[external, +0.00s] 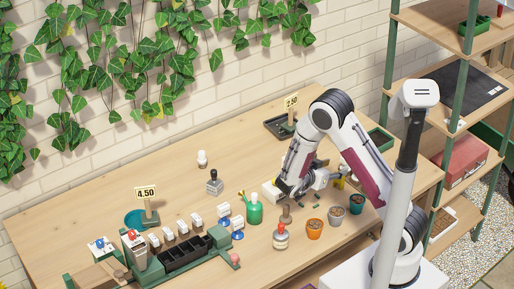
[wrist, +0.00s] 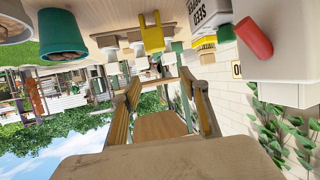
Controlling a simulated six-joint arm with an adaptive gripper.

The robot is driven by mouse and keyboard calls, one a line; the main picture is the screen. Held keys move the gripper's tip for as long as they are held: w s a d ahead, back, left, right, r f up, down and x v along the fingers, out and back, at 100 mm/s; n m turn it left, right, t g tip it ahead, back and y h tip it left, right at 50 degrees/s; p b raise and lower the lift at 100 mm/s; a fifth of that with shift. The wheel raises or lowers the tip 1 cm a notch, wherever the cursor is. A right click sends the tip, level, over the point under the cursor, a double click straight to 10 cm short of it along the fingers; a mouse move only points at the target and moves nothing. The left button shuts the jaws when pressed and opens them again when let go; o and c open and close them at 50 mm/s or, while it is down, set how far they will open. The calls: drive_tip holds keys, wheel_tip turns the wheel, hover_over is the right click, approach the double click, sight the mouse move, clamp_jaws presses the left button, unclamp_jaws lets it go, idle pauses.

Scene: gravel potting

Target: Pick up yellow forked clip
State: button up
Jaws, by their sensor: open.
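The yellow forked clip (wrist: 152,33) shows at the top middle of the wrist view, with its two prongs upward in that picture. A small yellow piece that looks like the same clip (external: 340,184) shows in the external view, just right of my gripper. My gripper (wrist: 160,88) is open and empty, its two fingers spread below the clip in the wrist picture. In the external view my gripper (external: 328,176) lies low over the table, pointing right. A gap shows between the fingertips and the clip in the wrist view.
An orange pot (external: 315,229), a grey pot (external: 336,216) and a teal pot (external: 357,204) stand in front of the clip. A white block with a red cylinder (wrist: 254,38) is close at the wrist view's upper right. A green bottle (external: 254,212) stands left of my gripper.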

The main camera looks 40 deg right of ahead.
sight(337, 182)
drive_tip(key=shift+f, duration=2.8)
drive_tip(key=shift+d, duration=0.1)
drive_tip(key=shift+x, duration=2.45)
drive_tip(key=c, duration=1.1)
